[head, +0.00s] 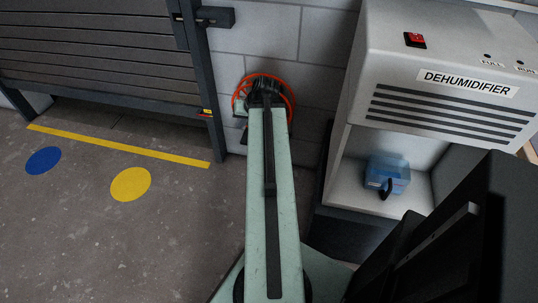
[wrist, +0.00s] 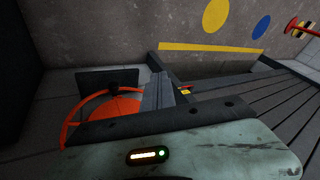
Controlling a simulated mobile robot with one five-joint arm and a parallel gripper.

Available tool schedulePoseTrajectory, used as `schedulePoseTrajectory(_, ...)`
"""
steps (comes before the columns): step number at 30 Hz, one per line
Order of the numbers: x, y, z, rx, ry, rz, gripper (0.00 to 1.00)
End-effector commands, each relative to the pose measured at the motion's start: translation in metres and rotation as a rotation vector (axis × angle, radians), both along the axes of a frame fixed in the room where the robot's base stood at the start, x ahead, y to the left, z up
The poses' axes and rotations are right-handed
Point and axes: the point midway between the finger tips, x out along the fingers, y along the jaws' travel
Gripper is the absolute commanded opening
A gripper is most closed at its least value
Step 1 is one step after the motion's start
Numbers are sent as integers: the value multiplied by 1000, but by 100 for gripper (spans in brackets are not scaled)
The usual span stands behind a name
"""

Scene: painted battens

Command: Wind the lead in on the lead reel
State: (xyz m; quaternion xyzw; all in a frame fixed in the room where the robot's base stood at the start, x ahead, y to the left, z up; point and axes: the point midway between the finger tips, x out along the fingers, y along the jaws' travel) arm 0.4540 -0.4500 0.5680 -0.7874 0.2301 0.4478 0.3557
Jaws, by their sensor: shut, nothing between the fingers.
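The lead reel (head: 291,98) is an orange-red ring low on the block wall, mostly behind the end of my green arm in the head view. In the wrist view the reel (wrist: 121,105) shows as an orange disc inside an open orange ring, partly covered by my wrist. My gripper (wrist: 159,78) is shut and empty, its grey fingers in front of the reel's right side in that view. I cannot tell whether they touch it. In the head view the fingers are hidden by my arm. I cannot make out the lead or a crank.
A dehumidifier (head: 449,45) with a red switch and a blue water tank (head: 388,173) stands right of the reel. A dark slatted shutter (head: 95,50) stands to the left. A yellow line (head: 120,146), a yellow disc (head: 131,184) and a blue disc (head: 43,160) mark the clear floor.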

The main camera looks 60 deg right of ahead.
Motion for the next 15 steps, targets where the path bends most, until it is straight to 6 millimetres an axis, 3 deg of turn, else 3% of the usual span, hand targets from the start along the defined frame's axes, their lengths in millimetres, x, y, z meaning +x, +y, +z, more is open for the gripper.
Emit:
schedulePoseTrajectory(1, -30, -32, -45, -7, -33, -79, 0)
schedulePoseTrajectory(3, -64, -65, -63, -22, -75, -162, 0)
schedulePoseTrajectory(6, -103, -98, -78, -39, -119, -252, 0)
schedulePoseTrajectory(10, -130, -117, -83, -53, -146, -308, 0)
schedulePoseTrajectory(15, -134, -121, -81, -57, -151, -318, 0)
